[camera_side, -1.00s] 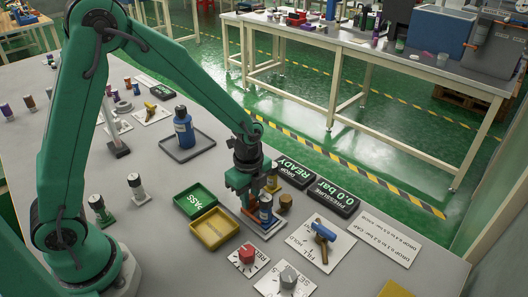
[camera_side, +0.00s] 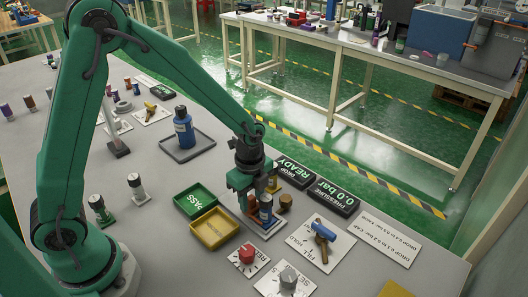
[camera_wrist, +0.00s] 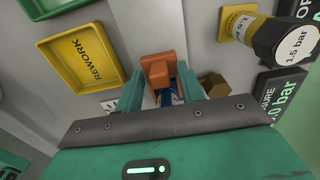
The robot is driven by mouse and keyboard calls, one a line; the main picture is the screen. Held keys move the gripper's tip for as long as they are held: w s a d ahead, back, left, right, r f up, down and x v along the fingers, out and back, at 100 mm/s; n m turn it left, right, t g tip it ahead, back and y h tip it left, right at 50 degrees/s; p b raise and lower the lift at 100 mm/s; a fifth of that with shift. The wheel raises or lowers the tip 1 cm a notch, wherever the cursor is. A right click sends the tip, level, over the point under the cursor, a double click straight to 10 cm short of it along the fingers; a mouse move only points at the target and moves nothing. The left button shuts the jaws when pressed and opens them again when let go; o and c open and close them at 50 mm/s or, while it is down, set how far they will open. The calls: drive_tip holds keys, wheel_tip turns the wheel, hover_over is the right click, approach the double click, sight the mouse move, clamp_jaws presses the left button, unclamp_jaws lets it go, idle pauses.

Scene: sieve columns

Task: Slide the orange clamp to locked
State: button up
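The orange clamp (camera_wrist: 158,66) shows in the wrist view between my gripper's two green fingers, with a small blue part (camera_wrist: 168,97) just below it. My gripper (camera_side: 254,195) is low over this station. Its fingers (camera_wrist: 161,80) are spread, one on each side of the clamp. Any contact between fingers and clamp is too small to tell. The lower part of the clamp is partly hidden by the gripper.
A yellow REWORK tray (camera_wrist: 88,62) and a green PASS tray (camera_side: 194,200) lie left of the station. A pressure display (camera_side: 333,196) reads 0.0 bar. A brass knob (camera_side: 285,201), red dial (camera_side: 247,254), grey dial (camera_side: 289,278) and blue-handled valve (camera_side: 324,229) stand close by.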

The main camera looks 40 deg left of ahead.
sight(250, 197)
drive_tip(key=shift+r, duration=0.15)
drive_tip(key=shift+r, duration=2.8)
drive_tip(key=shift+r, duration=0.1)
drive_tip(key=shift+s+a+r, duration=0.1)
drive_tip(key=shift+r, duration=0.1)
drive_tip(key=s+a+r+n+t, duration=0.2)
drive_tip(key=s+a+r+n, duration=0.2)
drive_tip(key=s+r+n, duration=0.3)
drive_tip(key=s+a+r+n+t, duration=0.3)
drive_tip(key=s+r+n, duration=0.5)
drive_tip(key=n, duration=0.3)
drive_tip(key=shift+s+a+t, duration=0.2)
drive_tip(key=shift+a+t, duration=0.1)
drive_tip(key=shift+a, duration=0.1)
